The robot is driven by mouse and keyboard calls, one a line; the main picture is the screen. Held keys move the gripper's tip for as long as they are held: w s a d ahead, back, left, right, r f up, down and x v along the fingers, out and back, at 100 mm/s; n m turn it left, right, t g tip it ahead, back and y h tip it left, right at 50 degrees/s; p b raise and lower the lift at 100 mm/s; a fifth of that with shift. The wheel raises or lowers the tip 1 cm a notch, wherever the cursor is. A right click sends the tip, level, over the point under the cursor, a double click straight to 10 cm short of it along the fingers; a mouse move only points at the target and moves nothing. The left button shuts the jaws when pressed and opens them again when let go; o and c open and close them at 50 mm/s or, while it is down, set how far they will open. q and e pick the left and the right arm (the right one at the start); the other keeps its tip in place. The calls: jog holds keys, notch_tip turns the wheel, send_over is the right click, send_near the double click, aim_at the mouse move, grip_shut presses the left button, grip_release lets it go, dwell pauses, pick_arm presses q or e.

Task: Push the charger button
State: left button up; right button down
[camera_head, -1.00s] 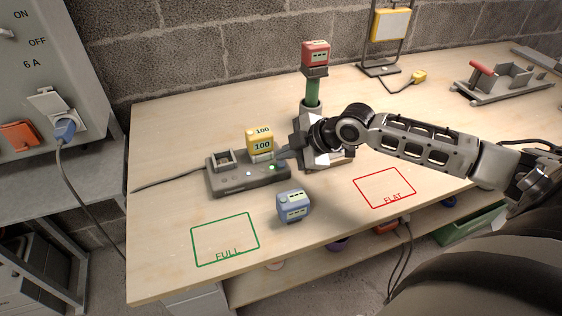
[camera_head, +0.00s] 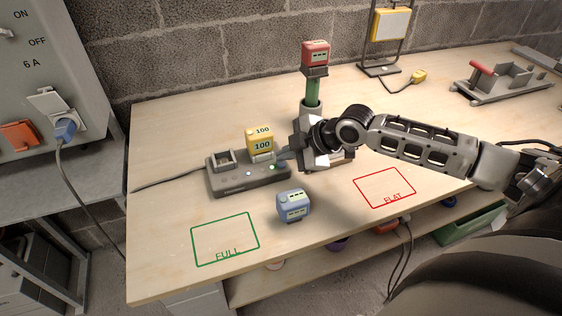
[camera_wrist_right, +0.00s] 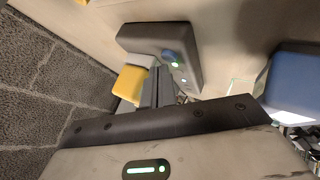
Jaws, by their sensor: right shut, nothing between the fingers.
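The grey charger (camera_head: 222,186) stands on the bench left of my right gripper, with small lights on its top. A yellow battery (camera_head: 260,143) marked 100 stands upright in its right bay; the left bay is empty. My right gripper (camera_head: 284,156) is shut and empty, its tips close beside the charger's right end. In the right wrist view, the shut fingers (camera_wrist_right: 158,88) reach toward the charger (camera_wrist_right: 188,42), beside the yellow battery (camera_wrist_right: 129,84). A green light (camera_wrist_right: 175,65) and a blue patch show there; I cannot tell whether the fingers touch the button. My left gripper is not in view.
A blue battery (camera_head: 293,206) stands in front of the charger. A red battery (camera_head: 316,52) tops a green post behind my gripper. The green FULL outline (camera_head: 225,239) and red FLAT outline (camera_head: 385,188) are empty. A cable runs left from the charger.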

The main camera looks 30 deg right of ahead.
jog(key=shift+f, duration=0.35)
dwell(0.3)
jog(key=shift+r+p, duration=0.5)
jog(key=shift+p, duration=0.1)
notch_tip(320, 180, up, 6)
jog(key=p, duration=0.5)
jog(key=shift+p, duration=0.4)
